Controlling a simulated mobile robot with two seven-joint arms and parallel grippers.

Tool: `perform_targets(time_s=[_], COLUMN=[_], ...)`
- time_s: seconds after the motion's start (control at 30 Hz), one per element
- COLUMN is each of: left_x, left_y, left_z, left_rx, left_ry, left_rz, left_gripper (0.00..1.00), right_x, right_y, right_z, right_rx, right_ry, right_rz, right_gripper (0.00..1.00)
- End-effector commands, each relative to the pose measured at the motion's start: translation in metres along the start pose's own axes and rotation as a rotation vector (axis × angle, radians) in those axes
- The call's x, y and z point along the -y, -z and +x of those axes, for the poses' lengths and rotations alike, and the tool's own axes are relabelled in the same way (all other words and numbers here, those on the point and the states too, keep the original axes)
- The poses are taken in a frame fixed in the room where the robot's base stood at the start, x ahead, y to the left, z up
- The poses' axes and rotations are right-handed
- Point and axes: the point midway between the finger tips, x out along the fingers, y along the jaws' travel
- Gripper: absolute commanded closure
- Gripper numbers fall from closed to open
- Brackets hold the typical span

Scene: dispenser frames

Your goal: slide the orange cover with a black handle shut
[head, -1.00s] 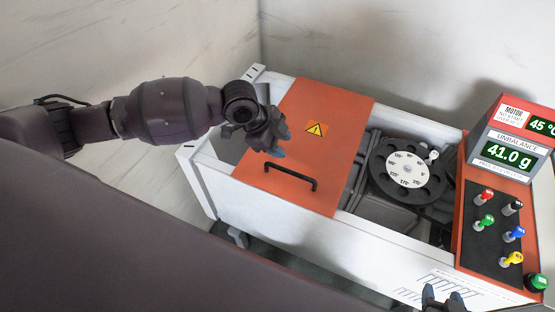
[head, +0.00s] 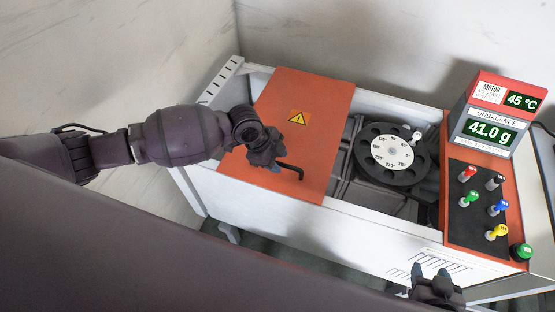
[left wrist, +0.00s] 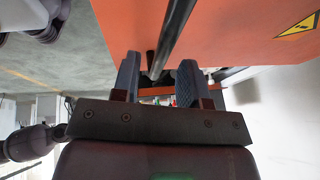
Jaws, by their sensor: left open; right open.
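The orange cover (head: 322,92) with a yellow warning sign lies across the white machine and also shows in the left wrist view (left wrist: 240,30). A dial wheel (head: 392,152) is exposed to its right. The black handle (head: 296,170) is near the cover's front edge, its left part hidden by my left gripper. My left gripper (head: 274,163) is open at the handle. In the left wrist view, the dark handle bar (left wrist: 174,38) runs between the open fingers (left wrist: 158,80); I cannot tell whether they touch it. My right gripper (head: 434,275) is open and empty, low in front of the machine.
The machine's white front wall (head: 350,225) runs below the cover. On the right are an orange control panel (head: 483,210) with several coloured knobs and a display (head: 489,130) reading 41.0 g. Pale walls stand behind.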

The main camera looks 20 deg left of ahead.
Motion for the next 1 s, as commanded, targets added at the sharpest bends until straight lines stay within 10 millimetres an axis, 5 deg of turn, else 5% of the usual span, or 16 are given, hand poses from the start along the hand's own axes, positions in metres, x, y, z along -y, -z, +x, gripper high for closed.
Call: perform_targets(time_s=[0.4, 0.7, 1.0], left_x=[0.0000, 0.0001, 0.0001], left_y=[0.0000, -0.0001, 0.0018], left_z=[0.0082, 0.0080, 0.0085], left_rx=[0.001, 0.001, 0.000], left_ry=[0.001, 0.001, 0.001], left_rz=[0.001, 0.000, 0.001], left_gripper=[0.60, 1.00, 1.00], right_x=[0.0002, -0.0013, -0.0015], right_y=[-0.0002, 0.0000, 0.0017], right_z=[0.0002, 0.0000, 0.0004], right_rx=[0.000, -0.001, -0.004], right_ry=[0.001, 0.001, 0.001], right_rz=[-0.001, -0.006, -0.007], right_gripper=[0.48, 0.48, 0.48])
